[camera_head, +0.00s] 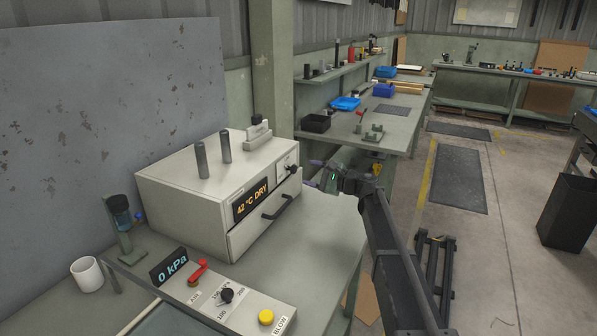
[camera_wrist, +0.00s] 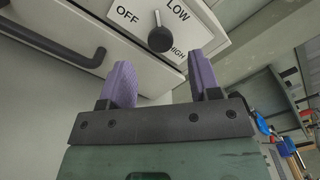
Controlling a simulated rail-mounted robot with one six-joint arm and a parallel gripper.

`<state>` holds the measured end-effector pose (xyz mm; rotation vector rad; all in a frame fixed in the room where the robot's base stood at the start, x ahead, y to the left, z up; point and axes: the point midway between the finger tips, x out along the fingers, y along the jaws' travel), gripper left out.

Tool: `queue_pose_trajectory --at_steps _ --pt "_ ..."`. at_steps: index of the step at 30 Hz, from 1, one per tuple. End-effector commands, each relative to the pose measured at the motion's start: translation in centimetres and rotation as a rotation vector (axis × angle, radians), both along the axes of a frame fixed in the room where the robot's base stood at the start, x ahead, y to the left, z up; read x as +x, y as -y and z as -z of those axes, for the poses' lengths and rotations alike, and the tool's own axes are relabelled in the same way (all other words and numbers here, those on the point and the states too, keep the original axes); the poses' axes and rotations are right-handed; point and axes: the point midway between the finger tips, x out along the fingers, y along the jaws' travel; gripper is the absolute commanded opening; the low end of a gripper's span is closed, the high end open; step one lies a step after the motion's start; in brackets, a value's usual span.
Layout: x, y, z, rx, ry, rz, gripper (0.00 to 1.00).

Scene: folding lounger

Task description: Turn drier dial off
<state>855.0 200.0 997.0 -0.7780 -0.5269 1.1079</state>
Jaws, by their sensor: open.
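The drier (camera_head: 205,205) is a cream box on the bench with a "42 °C DRY" display (camera_head: 250,200). Its dark dial (camera_head: 291,169) is on the right end of its front. In the wrist view the dial (camera_wrist: 160,38) sits on a white plate marked OFF, LOW and HIGH. OFF is left of the dial, LOW above right and HIGH below right. My gripper (camera_head: 313,173) is open in front of the dial. In the wrist view its purple fingers (camera_wrist: 160,72) are apart and empty, with the dial just beyond the gap.
A black drawer handle (camera_head: 276,207) is below the display; it shows left of my fingers in the wrist view (camera_wrist: 55,45). A control box (camera_head: 245,308) with a red lever, black knob and yellow button stands in front. A white mug (camera_head: 87,274) is at left.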

Motion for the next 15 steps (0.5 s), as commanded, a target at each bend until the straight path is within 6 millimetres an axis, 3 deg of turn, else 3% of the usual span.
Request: queue_pose_trajectory --at_steps 3,6,15 --pt "-1.1 2.6 0.0 0.000 0.000 0.002 0.57" --pt "-1.6 3.9 0.0 0.000 0.000 0.001 0.57" --pt "-1.8 4.5 0.0 0.000 0.000 0.000 0.57"
